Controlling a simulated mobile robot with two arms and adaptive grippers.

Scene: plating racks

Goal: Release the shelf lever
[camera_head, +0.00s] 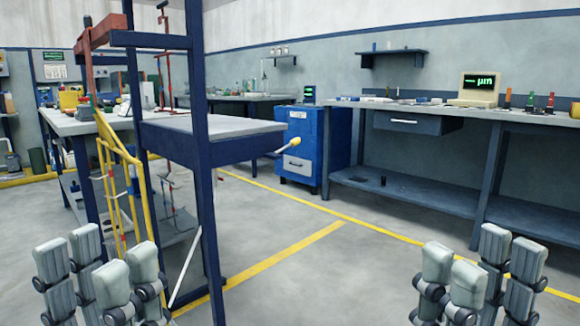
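The shelf (215,125) is a grey-topped panel with a dark blue edge, held level in the blue frame (201,170). My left gripper (98,280) is at the bottom left, in front of and below the rack, with its fingers apart and nothing between them. My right gripper (478,275) is at the bottom right, its fingers also apart and empty. Both are well away from the lever.
A yellow rack (112,180) and a red frame (84,45) stand left of the blue frame. A workbench (440,108) runs along the right wall, with a blue cabinet (297,150) at its left end. Open floor (350,265) with yellow lines lies between.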

